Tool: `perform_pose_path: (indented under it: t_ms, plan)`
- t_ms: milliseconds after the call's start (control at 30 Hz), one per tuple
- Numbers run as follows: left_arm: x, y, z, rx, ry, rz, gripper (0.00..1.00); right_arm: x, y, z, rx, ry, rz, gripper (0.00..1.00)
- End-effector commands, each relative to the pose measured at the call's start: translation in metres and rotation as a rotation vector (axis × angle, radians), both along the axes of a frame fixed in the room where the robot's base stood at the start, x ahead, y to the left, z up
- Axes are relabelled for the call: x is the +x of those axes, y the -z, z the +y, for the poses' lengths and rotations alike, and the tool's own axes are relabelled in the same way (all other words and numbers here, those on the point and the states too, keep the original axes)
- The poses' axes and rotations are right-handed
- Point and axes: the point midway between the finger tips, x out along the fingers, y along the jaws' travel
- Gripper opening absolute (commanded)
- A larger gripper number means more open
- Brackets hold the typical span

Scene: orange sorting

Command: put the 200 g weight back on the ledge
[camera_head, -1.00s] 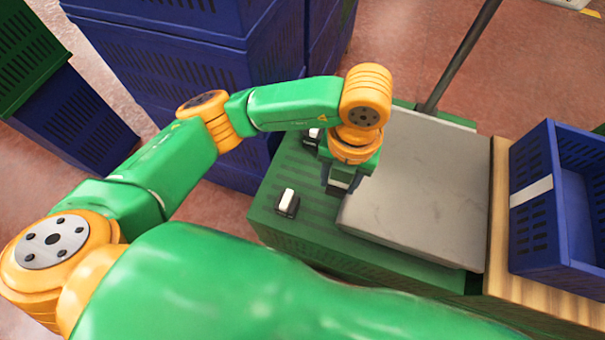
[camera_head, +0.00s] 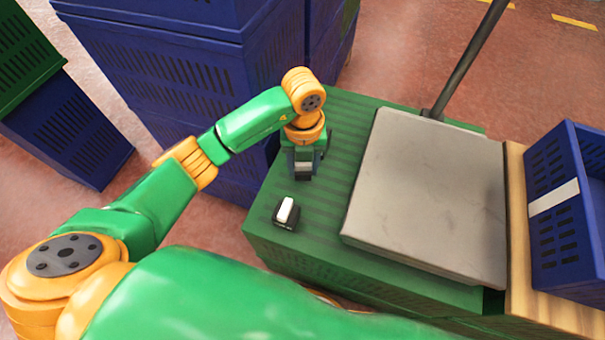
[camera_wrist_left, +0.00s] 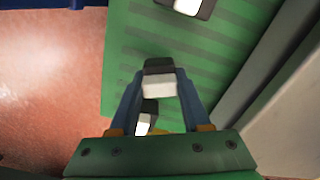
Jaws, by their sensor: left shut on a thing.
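My left gripper (camera_head: 303,172) points down over the green ribbed ledge (camera_head: 345,125), left of the grey plate. In the left wrist view its fingers (camera_wrist_left: 160,92) are shut on a black-and-white block, the weight (camera_wrist_left: 159,84). I cannot read a mass on it, nor tell whether it touches the ledge. Another black-and-white weight (camera_head: 286,212) stands on the ledge nearer to me. The left wrist view shows two other blocks, one at the top edge (camera_wrist_left: 188,6) and one partly hidden below the held weight (camera_wrist_left: 145,122). My right gripper is not in view.
The grey scale plate (camera_head: 430,195) lies right of the ledge, with a dark pole (camera_head: 465,65) behind it. A blue crate (camera_head: 567,225) stands on a wooden surface at the right. Stacked blue crates (camera_head: 190,75) stand behind and left of the ledge.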

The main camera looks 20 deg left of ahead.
Motion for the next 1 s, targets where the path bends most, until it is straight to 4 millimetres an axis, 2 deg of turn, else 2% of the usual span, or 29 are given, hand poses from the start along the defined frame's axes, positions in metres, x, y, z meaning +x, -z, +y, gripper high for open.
perform_pose_path:
  t_ms: [100, 167, 467, 500, 600, 867, 1000]
  plan:
    - [0.000, 0.027, 0.002, 0.001, 0.000, 0.006, 0.00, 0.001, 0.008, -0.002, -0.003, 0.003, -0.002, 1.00]
    - [0.001, 0.035, 0.002, 0.000, 0.000, 0.002, 0.00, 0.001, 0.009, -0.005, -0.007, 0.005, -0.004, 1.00]
    - [0.001, 0.036, 0.002, 0.001, 0.001, 0.000, 0.00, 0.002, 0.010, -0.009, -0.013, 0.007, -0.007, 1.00]
    - [0.001, 0.037, 0.002, 0.001, 0.000, 0.000, 0.50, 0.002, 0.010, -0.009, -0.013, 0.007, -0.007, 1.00]
    - [0.001, 0.036, 0.002, 0.001, 0.000, 0.000, 0.77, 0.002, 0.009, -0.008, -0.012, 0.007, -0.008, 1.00]
    - [0.001, 0.036, 0.002, 0.001, 0.001, 0.000, 0.77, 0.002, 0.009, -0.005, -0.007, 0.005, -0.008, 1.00]
    - [0.002, 0.019, 0.002, 0.001, 0.001, -0.002, 0.77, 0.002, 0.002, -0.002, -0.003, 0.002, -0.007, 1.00]
